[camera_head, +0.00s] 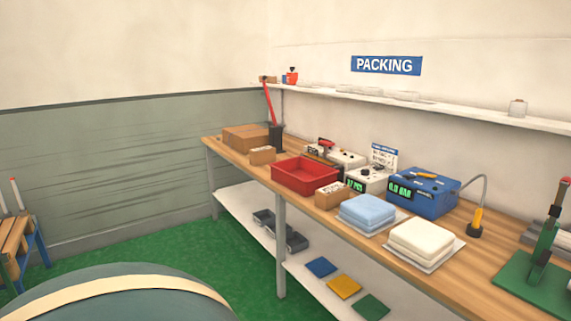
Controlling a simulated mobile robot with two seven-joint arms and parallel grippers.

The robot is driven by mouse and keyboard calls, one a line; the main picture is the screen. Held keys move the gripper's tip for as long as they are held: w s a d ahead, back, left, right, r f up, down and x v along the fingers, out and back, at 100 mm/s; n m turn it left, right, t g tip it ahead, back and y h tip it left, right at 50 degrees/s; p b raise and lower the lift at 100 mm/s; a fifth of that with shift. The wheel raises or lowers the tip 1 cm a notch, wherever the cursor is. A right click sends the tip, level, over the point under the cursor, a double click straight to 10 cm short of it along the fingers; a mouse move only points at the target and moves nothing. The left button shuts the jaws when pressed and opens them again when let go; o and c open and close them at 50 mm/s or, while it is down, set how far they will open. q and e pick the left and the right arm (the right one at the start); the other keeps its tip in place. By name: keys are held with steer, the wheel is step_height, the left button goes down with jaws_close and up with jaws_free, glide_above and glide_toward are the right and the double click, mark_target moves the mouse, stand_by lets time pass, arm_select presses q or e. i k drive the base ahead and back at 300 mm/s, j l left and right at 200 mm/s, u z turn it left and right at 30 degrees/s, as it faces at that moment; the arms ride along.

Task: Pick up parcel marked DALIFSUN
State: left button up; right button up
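No lettering reading DALIFSUN is legible in the head view. A flat brown carton (246,137) lies at the far left end of the wooden workbench (452,277). A small brown box (262,155) stands in front of it, and another small box (331,195) with an open-looking top stands right of the red tray. I cannot tell whether any of these is the marked parcel. Neither of my grippers is in view.
The bench holds a red tray (301,190), a blue device (424,192), blue (367,211) and white (421,238) folded pads, and a green press (537,276). A rounded teal shape (120,288) fills the lower left foreground. Green floor (215,249) lies beyond it.

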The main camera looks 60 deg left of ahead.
mark_target(328, 197)
steer(key=i+j+u, duration=0.2)
steer(key=j, duration=0.7)
steer(key=i+j+u, duration=0.2)
steer(key=i+j, duration=0.3)
steer(key=j, duration=0.35)
steer(key=i+j+u, duration=0.2)
steer(key=i+j, duration=0.25)
steer(key=j, duration=0.35)
steer(key=i+j+u, duration=0.2)
steer(key=i+j, duration=0.3)
steer(key=j, duration=0.2)
steer(key=i+j+u, duration=0.15)
steer(key=i+j, duration=0.4)
steer(key=l+z, duration=0.1)
steer(key=z, duration=0.85)
